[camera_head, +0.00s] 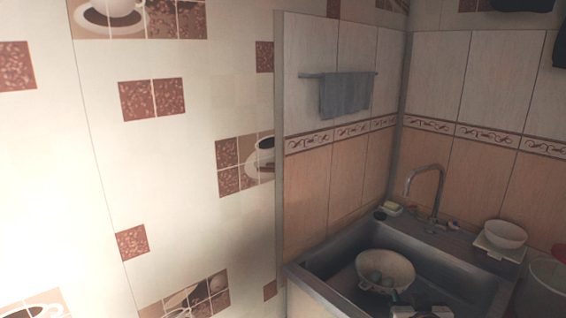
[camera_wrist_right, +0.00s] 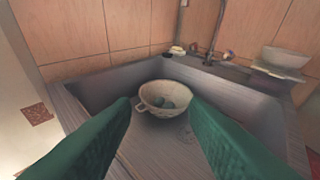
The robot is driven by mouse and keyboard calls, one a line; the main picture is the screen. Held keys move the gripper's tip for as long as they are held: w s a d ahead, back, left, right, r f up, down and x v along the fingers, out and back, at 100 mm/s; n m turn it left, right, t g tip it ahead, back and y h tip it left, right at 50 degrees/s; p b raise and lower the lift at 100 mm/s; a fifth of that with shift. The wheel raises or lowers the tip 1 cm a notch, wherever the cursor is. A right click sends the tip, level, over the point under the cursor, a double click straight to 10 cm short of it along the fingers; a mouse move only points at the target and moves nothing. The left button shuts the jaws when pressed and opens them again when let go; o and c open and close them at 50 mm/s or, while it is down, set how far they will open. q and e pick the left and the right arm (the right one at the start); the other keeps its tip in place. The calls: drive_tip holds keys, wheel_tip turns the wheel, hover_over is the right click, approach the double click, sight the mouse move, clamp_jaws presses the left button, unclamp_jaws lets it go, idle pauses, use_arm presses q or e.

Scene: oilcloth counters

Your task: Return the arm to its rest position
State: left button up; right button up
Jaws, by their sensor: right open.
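My right gripper (camera_wrist_right: 160,125) shows in the right wrist view as two green fingers, spread wide apart with nothing between them. It is above the front of the metal sink (camera_head: 325,291). My left gripper is not in either view.
A curved tap (camera_head: 440,185) rises at the back of the sink. Soap (camera_head: 391,207) lies at the back left corner.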

drive_tip(key=s+a+f+n+g+y, duration=0.15)
drive_tip(key=s+f+g, duration=0.3)
drive_tip(key=s, duration=0.65)
drive_tip(key=s+a+f+n+g, duration=0.1)
drive_tip(key=s+a+f+g, duration=0.2)
drive_tip(key=s+f, duration=0.55)
drive_tip(key=s+a+f+n+g+y, duration=0.1)
drive_tip(key=s+a+f+g, duration=0.2)
drive_tip(key=s, duration=1)
wheel_tip(320, 180, down, 25)
drive_tip(key=s+g, duration=0.1)
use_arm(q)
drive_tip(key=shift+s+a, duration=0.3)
use_arm(e)
drive_tip(key=s+d+f+g, duration=0.1)
drive_tip(key=s+d+f, duration=0.2)
drive_tip(key=s+f, duration=1.3)
drive_tip(key=shift+s+d+f, duration=0.15)
drive_tip(key=shift+s+f, duration=0.1)
drive_tip(key=shift+g, duration=0.25)
drive_tip(key=shift+c, duration=0.5)
